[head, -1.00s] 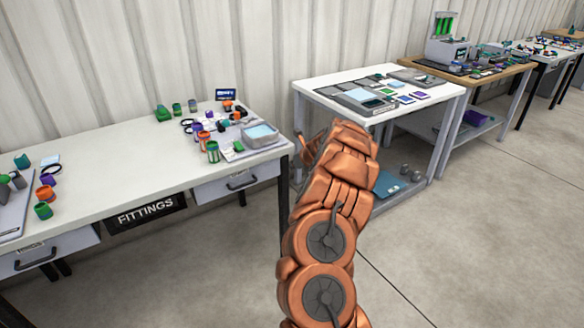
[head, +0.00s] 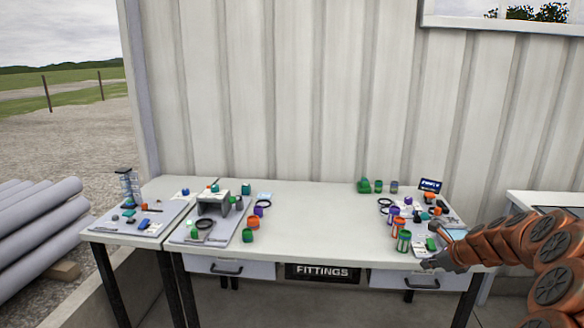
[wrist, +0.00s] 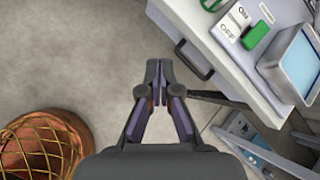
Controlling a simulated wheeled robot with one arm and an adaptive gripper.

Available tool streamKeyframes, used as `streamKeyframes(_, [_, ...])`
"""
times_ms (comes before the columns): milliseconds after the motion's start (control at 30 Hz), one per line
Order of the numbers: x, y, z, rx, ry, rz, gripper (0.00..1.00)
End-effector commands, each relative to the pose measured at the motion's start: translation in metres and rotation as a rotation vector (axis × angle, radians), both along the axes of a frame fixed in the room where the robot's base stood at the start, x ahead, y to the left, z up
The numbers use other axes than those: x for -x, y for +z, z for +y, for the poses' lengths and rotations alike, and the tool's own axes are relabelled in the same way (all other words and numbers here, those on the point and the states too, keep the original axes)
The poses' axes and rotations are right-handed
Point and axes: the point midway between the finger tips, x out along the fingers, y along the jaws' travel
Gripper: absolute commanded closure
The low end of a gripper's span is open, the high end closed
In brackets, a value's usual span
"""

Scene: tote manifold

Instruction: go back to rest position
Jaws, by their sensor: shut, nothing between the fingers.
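My gripper (head: 432,264) shows in the head view at the right, in front of the right drawer and near the front edge of the fittings table (head: 300,196). My copper arm reaches in from the right edge of the picture. In the wrist view my gripper (wrist: 159,72) has its fingertips together with nothing between them. It points down over the concrete floor, just beside the table's drawer handle (wrist: 190,62).
A grey board (head: 207,222) with parts lies at the left. Pipes (head: 40,230) are stacked far left. Another table (head: 545,198) stands at the right.

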Motion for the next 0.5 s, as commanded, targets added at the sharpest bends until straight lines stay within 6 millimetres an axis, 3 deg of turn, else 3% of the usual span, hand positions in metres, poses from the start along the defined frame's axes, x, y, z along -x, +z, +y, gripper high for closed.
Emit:
streamKeyframes(33, [0.005, 0.015, 0.028, 0.034, 0.092, -0.004, 1.0])
streamKeyframes(200, [0.036, 0.045, 0.105, 0.155, 0.395, -0.011, 1.0])
streamKeyframes(367, [0.077, 0.068, 0.165, 0.273, 0.669, -0.022, 1.0])
streamKeyframes(500, [0.121, 0.082, 0.208, 0.371, 0.907, -0.028, 1.0])
